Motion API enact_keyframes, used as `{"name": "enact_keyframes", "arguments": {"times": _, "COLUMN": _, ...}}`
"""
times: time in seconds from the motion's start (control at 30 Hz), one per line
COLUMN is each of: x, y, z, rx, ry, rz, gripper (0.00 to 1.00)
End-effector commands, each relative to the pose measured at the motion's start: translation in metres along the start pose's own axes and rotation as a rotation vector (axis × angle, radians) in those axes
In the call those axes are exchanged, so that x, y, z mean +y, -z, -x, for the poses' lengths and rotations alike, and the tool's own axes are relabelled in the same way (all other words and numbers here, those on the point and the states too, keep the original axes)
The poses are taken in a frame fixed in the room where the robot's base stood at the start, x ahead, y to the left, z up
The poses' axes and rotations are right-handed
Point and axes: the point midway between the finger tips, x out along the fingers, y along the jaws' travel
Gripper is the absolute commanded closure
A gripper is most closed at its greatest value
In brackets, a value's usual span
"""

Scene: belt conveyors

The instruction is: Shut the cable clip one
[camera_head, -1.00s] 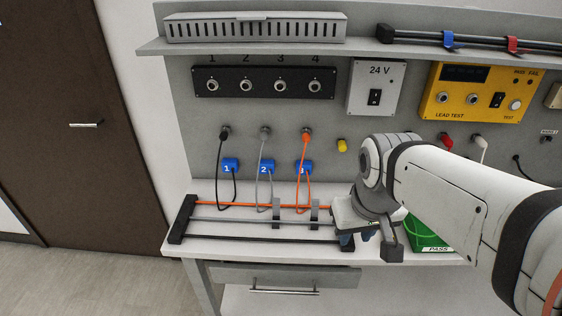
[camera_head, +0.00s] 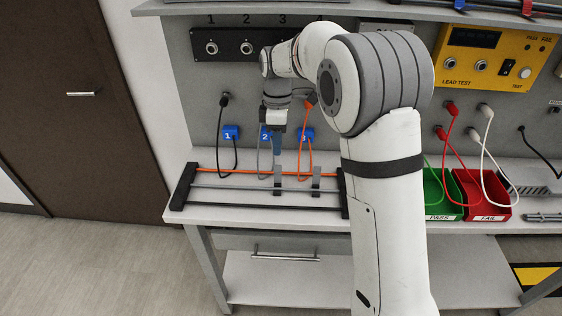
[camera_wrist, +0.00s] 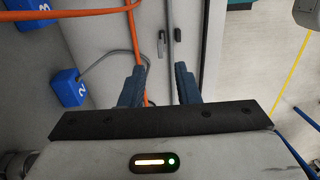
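The blue cable clip one (camera_head: 231,133), marked 1, is on the grey back panel in the head view. The black cable (camera_head: 220,160) hangs at it from a socket above. Whether the clip is open or shut is too small to tell. My gripper (camera_head: 277,160) points down, right of clip one, in front of blue clip two (camera_head: 265,144) and above the rod rack. In the wrist view my gripper (camera_wrist: 160,86) has its two blue fingers apart, with nothing held between them. Clip two (camera_wrist: 66,87) lies left of the fingers there; clip one is not visible.
Blue clip three (camera_head: 306,135) holds the orange cable's place to the right. A rack of rods (camera_head: 180,187) with grey uprights (camera_head: 316,180) stands below my gripper. Green (camera_head: 440,212) and red bins (camera_head: 485,212) are at right. The bench front (camera_head: 215,213) is clear.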

Motion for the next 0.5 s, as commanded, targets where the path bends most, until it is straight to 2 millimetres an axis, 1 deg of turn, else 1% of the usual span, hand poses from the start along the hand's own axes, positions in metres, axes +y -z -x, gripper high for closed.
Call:
{"name": "enact_keyframes", "arguments": {"times": 0.3, "x": -0.001, "y": -0.001, "z": -0.05, "rx": -0.001, "ry": 0.003, "rz": -0.002, "gripper": 0.71}}
{"name": "enact_keyframes", "arguments": {"times": 0.5, "x": -0.001, "y": -0.001, "z": -0.067, "rx": -0.001, "ry": 0.001, "rz": -0.003, "gripper": 0.71}}
